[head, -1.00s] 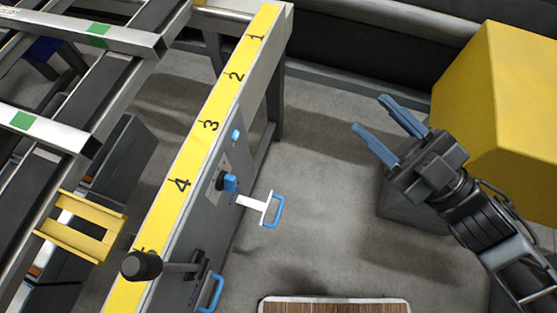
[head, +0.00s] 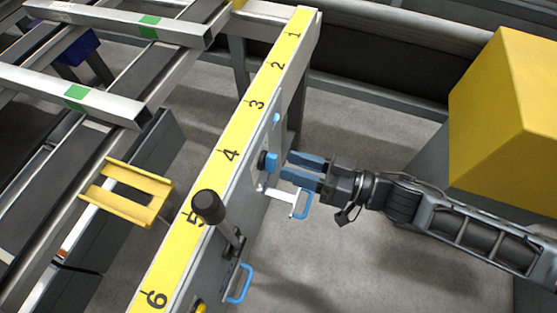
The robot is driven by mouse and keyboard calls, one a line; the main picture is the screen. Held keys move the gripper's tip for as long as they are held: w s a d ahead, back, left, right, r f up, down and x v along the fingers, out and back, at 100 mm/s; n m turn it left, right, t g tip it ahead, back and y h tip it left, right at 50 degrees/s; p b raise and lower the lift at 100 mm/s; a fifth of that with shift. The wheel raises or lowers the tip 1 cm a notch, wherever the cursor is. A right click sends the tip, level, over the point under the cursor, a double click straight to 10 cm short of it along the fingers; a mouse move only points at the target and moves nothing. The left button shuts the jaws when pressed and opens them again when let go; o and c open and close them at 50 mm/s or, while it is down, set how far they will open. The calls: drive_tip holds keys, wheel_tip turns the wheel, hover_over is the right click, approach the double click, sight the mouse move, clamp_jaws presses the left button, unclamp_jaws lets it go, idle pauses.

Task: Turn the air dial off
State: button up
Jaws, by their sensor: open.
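The air dial (head: 270,161) is a small dark knob with a blue handle on the grey side panel, below the yellow number strip near the 4. My gripper (head: 296,167) has two blue fingers pointing left at the dial. The fingers are open and empty, with their tips just to the right of the blue handle. I cannot tell whether they touch it. The dial's exact angle is hard to make out.
A white bracket with a blue pull handle (head: 303,205) sticks out just below my fingers. A black-knobbed lever (head: 208,206) and another blue handle (head: 240,285) are nearer. A yellow block (head: 505,110) stands at the right. The yellow number strip (head: 217,177) runs along the table edge.

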sight(276, 161)
drive_tip(key=shift+x, duration=1.8)
drive_tip(key=shift+c, duration=0.4)
clamp_jaws()
